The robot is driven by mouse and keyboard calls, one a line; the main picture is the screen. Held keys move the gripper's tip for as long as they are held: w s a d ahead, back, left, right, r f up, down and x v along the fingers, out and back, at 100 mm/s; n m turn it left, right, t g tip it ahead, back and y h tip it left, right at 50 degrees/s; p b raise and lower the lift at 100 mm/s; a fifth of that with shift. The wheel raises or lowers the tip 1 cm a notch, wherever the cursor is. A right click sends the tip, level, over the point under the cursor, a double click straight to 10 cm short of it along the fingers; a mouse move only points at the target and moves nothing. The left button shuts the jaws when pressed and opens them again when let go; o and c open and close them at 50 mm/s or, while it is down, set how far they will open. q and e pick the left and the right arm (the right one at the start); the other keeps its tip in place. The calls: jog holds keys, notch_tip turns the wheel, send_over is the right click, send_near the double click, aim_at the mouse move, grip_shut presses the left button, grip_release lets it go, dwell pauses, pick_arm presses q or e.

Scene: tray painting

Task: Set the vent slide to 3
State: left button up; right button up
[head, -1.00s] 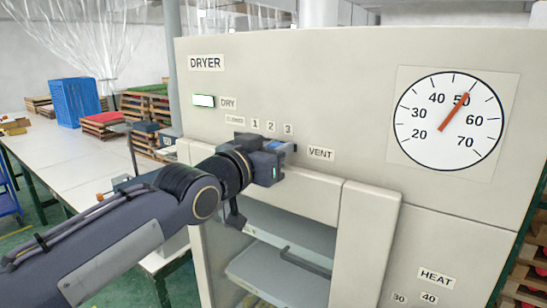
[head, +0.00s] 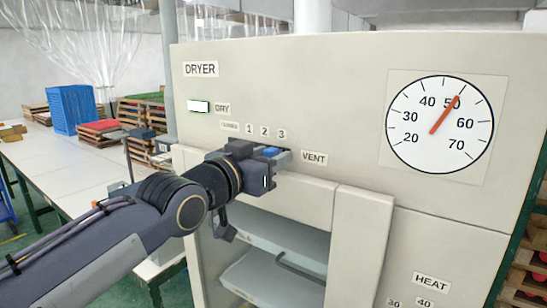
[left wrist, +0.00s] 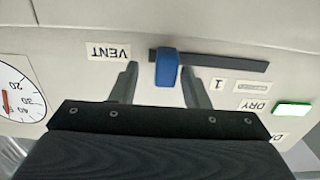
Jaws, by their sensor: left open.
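The blue vent slide knob (left wrist: 166,68) sits in a dark slot (left wrist: 225,62) near the slot's VENT end in the left wrist view, where the panel appears upside down. My left gripper (left wrist: 160,88) is open, with one finger on each side of the knob and visible gaps to it. In the head view the knob (head: 271,152) shows at the gripper (head: 272,160), below the labels 2 (head: 264,131) and 3 (head: 282,134). Most of the slot is hidden there. The 2 and 3 labels do not show in the wrist view. My right gripper is not in view.
The dryer panel has a VENT label (head: 314,158), a round dial (head: 440,125) and a lit DRY lamp (head: 198,106). Below my gripper is an open bay with a shelf (head: 270,285). A long table (head: 75,172) with a blue crate (head: 72,109) stands at left.

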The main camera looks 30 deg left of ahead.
pick_arm(q)
jog(key=s+b, duration=0.1)
jog(key=s, duration=0.5)
jog(key=shift+a, duration=0.25)
jog(key=shift+s, duration=0.1)
